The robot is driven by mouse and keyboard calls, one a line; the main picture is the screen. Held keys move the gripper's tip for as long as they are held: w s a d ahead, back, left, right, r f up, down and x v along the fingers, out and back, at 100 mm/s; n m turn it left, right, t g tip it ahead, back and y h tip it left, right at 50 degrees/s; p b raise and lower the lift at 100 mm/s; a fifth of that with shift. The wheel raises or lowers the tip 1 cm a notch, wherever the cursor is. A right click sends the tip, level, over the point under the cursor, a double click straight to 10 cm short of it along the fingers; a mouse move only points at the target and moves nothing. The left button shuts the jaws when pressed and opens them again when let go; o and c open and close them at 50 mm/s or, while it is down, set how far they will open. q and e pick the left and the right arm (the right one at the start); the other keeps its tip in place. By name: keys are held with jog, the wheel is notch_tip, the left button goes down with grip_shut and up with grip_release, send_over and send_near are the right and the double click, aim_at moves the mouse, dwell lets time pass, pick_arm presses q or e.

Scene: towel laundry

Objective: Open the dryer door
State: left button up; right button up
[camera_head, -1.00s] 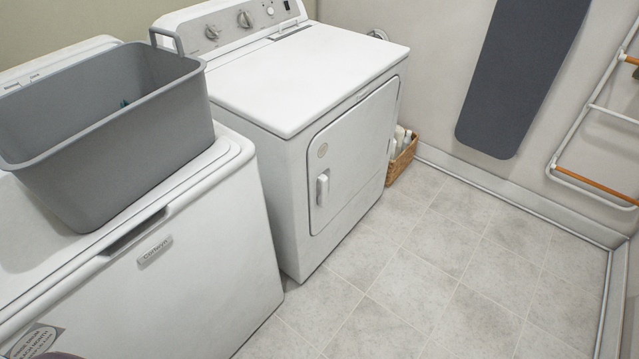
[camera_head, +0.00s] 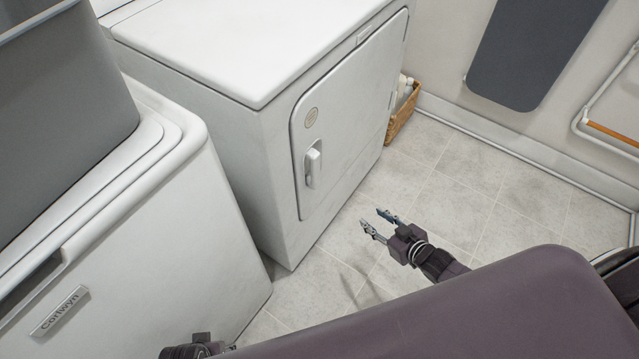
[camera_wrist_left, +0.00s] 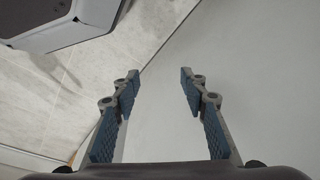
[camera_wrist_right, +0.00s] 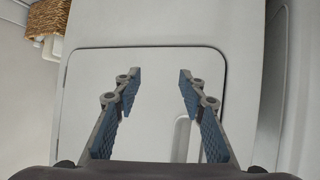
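The white dryer (camera_head: 262,150) has a closed front door (camera_head: 355,110) with a white handle (camera_head: 312,163) at its left edge. My right gripper (camera_head: 372,223) is open and empty, in front of and below the door, apart from the handle. In the right wrist view its fingers (camera_wrist_right: 158,88) point at the door (camera_wrist_right: 90,75), and part of the handle (camera_wrist_right: 182,138) shows behind the right finger. My left gripper (camera_wrist_left: 160,85) is open and empty beside a plain white surface. In the head view only a dark part of the left arm shows at the bottom edge.
A white washer (camera_head: 190,235) stands left of the dryer with a grey basket (camera_head: 65,120) on top. A wicker basket with bottles (camera_head: 400,118) sits beyond the dryer. An ironing board (camera_head: 535,50) hangs on the wall. The tiled floor (camera_head: 480,195) is clear.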

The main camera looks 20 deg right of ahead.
jog(key=w+a+r+n+t+y+b, duration=0.2)
jog(key=w+a+r+y+b, duration=0.3)
jog(key=r, duration=0.3)
jog(key=n+y+b, duration=0.2)
jog(key=y+b, duration=0.1)
jog(key=b, duration=0.1)
send_near(318, 170)
jog(key=x, duration=0.9)
jog(key=shift+w+a+b, duration=0.15)
jog(key=shift+w+b, duration=0.05)
jog(key=shift+b, duration=0.2)
pick_arm(q)
notch_tip(318, 170, up, 11)
jog(key=t, duration=0.1)
jog(key=shift+w+r, duration=0.15)
jog(key=shift+w, duration=0.2)
jog(key=shift+a, duration=0.1)
pick_arm(e)
grip_shut()
